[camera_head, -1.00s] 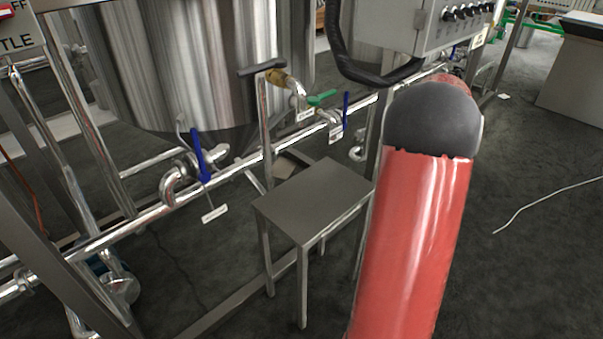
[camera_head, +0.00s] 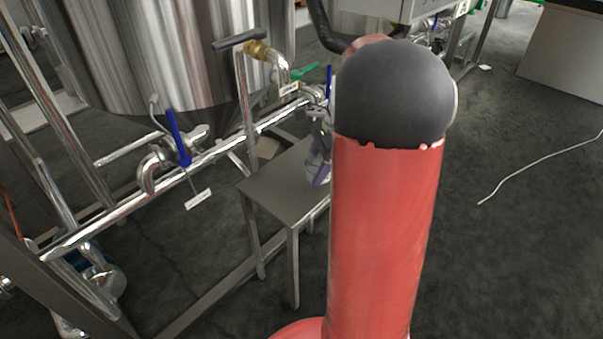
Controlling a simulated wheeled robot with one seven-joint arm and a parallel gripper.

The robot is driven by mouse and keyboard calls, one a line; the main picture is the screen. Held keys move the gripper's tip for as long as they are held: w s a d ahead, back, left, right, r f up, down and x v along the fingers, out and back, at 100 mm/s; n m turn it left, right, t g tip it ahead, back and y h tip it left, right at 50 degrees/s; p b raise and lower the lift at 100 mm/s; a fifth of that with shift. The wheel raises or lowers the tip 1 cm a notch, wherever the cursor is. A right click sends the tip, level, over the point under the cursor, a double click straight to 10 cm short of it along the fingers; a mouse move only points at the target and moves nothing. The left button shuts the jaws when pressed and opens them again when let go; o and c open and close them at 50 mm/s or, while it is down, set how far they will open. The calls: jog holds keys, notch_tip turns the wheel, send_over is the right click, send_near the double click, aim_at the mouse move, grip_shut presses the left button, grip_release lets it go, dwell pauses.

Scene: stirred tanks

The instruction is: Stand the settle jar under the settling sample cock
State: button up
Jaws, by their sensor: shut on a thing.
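A small cock with a green handle (camera_head: 305,72) and a white tag sits on the tank's outlet pipe, above a small steel stand. The tag is too small to read, so I cannot tell for sure that it is the settling sample cock. My gripper (camera_head: 321,172) shows only in part at the left edge of my red arm, over the right side of the stand. It is shut on a pale, clear-looking thing (camera_head: 315,162), apparently the settle jar. My arm hides most of both, and I cannot tell whether the jar touches the stand.
The steel stand (camera_head: 268,186) has a bare top on its left. A pipe rail (camera_head: 225,146) with a blue-handled valve (camera_head: 177,140) runs behind it. The steel tank (camera_head: 165,50) stands at the back. A white cable (camera_head: 530,172) lies on the open floor at right.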

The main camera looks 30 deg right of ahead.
jog(key=a, duration=0.3)
jog(key=shift+w+a+f+b, duration=0.25)
jog(key=shift+w+f+b, duration=0.15)
jog(key=shift+f, duration=0.3)
jog(key=shift+f, duration=0.15)
jog(key=o, duration=1)
jog(key=shift+d, duration=0.1)
